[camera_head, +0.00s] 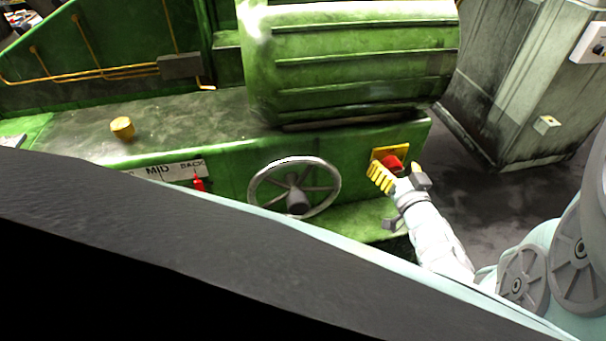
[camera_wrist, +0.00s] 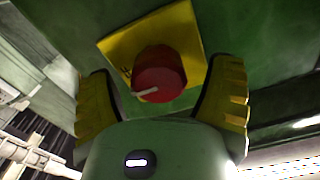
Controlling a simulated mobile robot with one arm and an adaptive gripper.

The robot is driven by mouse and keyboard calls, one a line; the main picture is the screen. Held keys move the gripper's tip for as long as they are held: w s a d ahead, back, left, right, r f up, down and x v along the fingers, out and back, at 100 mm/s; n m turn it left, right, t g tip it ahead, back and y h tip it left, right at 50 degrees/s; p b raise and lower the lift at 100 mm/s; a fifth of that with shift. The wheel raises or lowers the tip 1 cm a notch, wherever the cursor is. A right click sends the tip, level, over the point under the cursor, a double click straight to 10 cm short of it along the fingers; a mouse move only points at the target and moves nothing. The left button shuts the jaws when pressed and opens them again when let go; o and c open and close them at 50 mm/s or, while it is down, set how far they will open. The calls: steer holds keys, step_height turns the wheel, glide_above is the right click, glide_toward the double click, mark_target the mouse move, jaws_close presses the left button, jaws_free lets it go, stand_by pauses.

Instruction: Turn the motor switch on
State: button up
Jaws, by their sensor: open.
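The motor switch is a red round knob (camera_wrist: 160,75) with a pale pointer mark, on a yellow square plate (camera_wrist: 122,45) fixed to the green machine. In the wrist view the pointer aims toward the lower left. In the head view the red knob (camera_head: 392,163) is at the right end of the machine's front, partly hidden by my gripper. My gripper (camera_head: 386,172) is in front of it. In the wrist view my gripper's yellow fingers (camera_wrist: 164,98) stand apart on either side of the knob. I cannot tell whether they touch it.
A grey handwheel (camera_head: 294,188) is left of the switch on the green machine (camera_head: 350,65). A red lever (camera_head: 199,184) sits by a MID/BACK label. A grey cabinet (camera_head: 505,90) stands at the right. Dark floor (camera_head: 485,205) is open between them.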

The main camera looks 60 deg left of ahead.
steer(key=c, duration=1.2)
steer(key=shift+n, duration=0.3)
steer(key=n+b, duration=0.1)
steer(key=n, duration=0.2)
steer(key=shift+s+f+n, duration=0.1)
steer(key=shift+s+n, duration=0.05)
steer(key=shift+n, duration=0.25)
steer(key=n+b, duration=0.2)
steer(key=n, duration=0.2)
steer(key=shift+a+b, duration=0.1)
steer(key=shift+b, duration=0.25)
steer(key=n+b, duration=0.1)
steer(key=n, duration=0.1)
steer(key=n+b, duration=0.2)
steer(key=n, duration=0.1)
steer(key=shift+s+f, duration=0.1)
steer(key=shift+f, duration=0.1)
steer(key=shift+r+n+b, duration=0.1)
steer(key=shift+n+b, duration=1.6)
steer(key=shift+n, duration=0.6)
